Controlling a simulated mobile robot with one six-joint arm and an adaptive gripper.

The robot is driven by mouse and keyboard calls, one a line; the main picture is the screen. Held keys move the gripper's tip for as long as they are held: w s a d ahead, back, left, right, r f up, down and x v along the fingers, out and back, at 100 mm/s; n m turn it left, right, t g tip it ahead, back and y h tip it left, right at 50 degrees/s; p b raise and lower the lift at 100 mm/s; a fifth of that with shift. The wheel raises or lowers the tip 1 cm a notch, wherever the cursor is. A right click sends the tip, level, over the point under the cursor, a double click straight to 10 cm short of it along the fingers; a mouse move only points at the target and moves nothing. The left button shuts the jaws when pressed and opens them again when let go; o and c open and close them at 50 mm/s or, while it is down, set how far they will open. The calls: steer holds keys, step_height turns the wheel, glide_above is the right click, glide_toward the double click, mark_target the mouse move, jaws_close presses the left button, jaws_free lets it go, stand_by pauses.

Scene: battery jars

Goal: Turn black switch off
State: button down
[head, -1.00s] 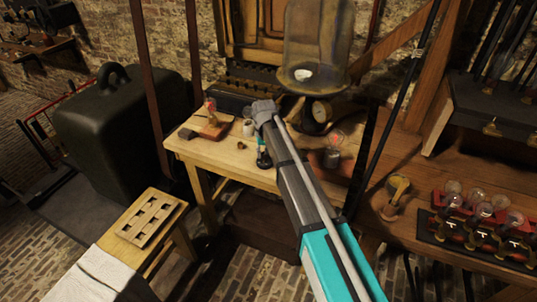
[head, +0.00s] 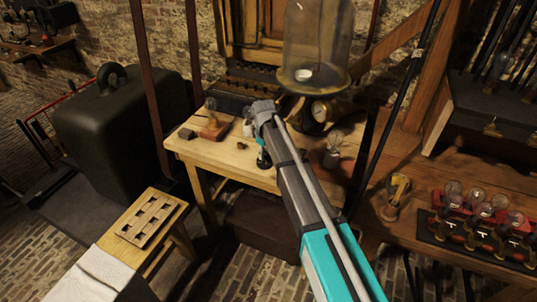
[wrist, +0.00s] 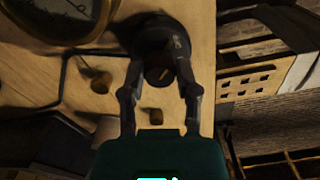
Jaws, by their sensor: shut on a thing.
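The black switch (wrist: 160,38) is a round dark body with a small knob (wrist: 159,75) bearing a pale line, at the top middle of the wrist view. My gripper (wrist: 160,68) has a finger on each side of it and is shut on the knob end. In the head view my gripper (head: 264,156) points down at the front of the wooden table (head: 235,163). My arm hides most of the switch there.
A bulb on a wooden base (head: 212,120) stands left on the table. Several bulbs sit on a red rack (head: 465,232) at the right.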

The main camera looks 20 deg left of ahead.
steer(key=shift+s, duration=0.15)
steer(key=shift+c, duration=1.8)
jaws_free()
steer(key=shift+r, duration=0.15)
